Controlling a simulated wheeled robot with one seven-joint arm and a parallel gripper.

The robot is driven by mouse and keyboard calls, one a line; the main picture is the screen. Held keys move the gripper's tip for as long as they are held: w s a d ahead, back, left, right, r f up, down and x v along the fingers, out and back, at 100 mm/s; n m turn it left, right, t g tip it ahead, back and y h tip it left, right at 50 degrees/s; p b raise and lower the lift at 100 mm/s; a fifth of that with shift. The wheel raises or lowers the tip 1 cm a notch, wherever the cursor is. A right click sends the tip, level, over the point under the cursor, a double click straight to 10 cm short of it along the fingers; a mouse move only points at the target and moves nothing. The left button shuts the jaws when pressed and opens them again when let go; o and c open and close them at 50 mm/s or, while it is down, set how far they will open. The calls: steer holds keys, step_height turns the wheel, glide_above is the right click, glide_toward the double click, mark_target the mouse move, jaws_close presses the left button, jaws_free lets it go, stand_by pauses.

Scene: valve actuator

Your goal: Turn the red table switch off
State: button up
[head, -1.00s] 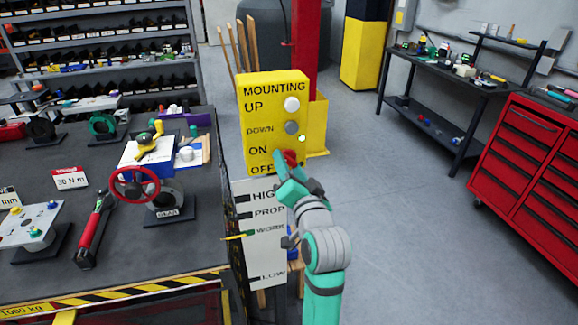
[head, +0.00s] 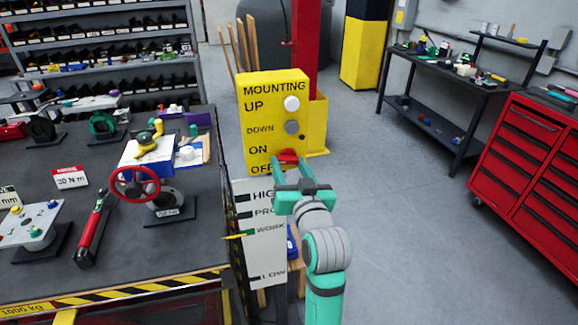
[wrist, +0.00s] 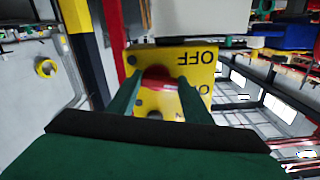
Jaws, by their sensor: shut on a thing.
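The yellow control box (head: 262,140) stands beyond the right edge of the workbench, with UP and DOWN buttons above and ON and OFF lettering below. The red switch (head: 287,155) sits low on its face, near ON and OFF. My gripper (head: 291,163) is at the switch, with a teal finger on either side of it. In the wrist view the red switch (wrist: 160,78) lies between the two fingers, and OFF reads upside down. The gripper is shut on the switch; the exact contact is hard to see. The switch's lower part is hidden in the head view.
A white HIGH-to-LOW scale panel (head: 262,262) hangs below the box, close to my arm. The workbench (head: 120,255) on the left holds tools and a red handwheel (head: 135,184). A red tool cabinet (head: 525,165) stands right. The grey floor between is open.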

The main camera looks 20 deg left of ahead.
steer(key=n, duration=0.5)
steer(key=shift+f+n, duration=0.15)
steer(key=shift+n, duration=0.15)
steer(key=shift+d+n, duration=0.1)
steer(key=shift+n, duration=2.2)
steer(key=o, duration=1.1)
steer(key=shift+c, duration=0.2)
steer(key=shift+d, duration=0.1)
steer(key=v, duration=1)
steer(key=shift+s+d, duration=0.2)
steer(key=shift+s, duration=0.1)
steer(key=shift+w+f, duration=0.1)
steer(key=shift+w, duration=0.1)
